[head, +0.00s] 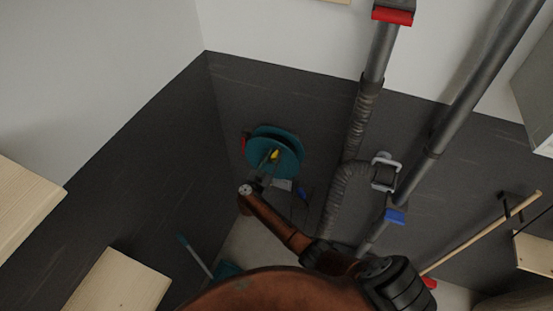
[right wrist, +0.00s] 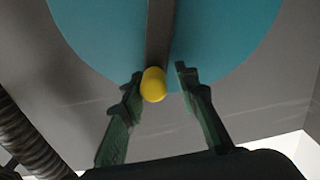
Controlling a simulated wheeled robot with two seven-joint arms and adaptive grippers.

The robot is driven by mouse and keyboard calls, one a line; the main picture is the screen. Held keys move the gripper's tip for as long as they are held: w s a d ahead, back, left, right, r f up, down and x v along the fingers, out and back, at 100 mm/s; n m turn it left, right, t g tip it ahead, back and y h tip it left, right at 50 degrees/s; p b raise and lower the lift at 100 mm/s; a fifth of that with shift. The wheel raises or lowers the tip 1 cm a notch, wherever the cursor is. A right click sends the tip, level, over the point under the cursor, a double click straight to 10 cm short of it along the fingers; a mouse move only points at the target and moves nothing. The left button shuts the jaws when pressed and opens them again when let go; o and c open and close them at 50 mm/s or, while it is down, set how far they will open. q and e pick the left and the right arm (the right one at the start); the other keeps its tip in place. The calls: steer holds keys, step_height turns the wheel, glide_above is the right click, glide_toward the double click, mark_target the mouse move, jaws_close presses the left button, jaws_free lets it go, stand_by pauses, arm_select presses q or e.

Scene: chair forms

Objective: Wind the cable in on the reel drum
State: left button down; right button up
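The reel drum (head: 283,143) is a teal disc-shaped reel at the dark wall in the head view. Its teal face (right wrist: 225,35) fills the top of the right wrist view, with a grey crank bar across it. A yellow crank knob (right wrist: 153,84) sits at the bar's end; it also shows in the head view (head: 274,155). My right gripper (right wrist: 160,74) is open, with the knob between its fingers, nearer the left one; contact is unclear. A thin dark cable with a blue end (head: 304,194) hangs below right of the reel. My left gripper is out of view.
A grey ribbed hose (head: 342,185) and pipes (head: 470,100) run down the wall right of the reel. Light wooden boards (head: 118,285) stand at the lower left. A teal-handled tool (head: 195,256) leans near the floor. A wooden rod (head: 480,235) is at the right.

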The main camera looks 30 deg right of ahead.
steer(key=shift+w+a+r+b, duration=0.2)
steer(key=shift+w+a+b, duration=0.1)
steer(key=shift+w+a, duration=0.9)
steer(key=shift+d, duration=0.15)
steer(key=w+a+b, duration=0.1)
steer(key=w+a+f+b, duration=0.1)
steer(key=b, duration=0.1)
steer(key=shift+w+a+f, duration=0.15)
steer(key=shift+w+a, duration=0.05)
steer(key=shift+w, duration=0.1)
steer(key=shift+w+a+b, duration=0.35)
steer(key=shift+w+b, duration=0.1)
steer(key=shift+s+d, duration=0.1)
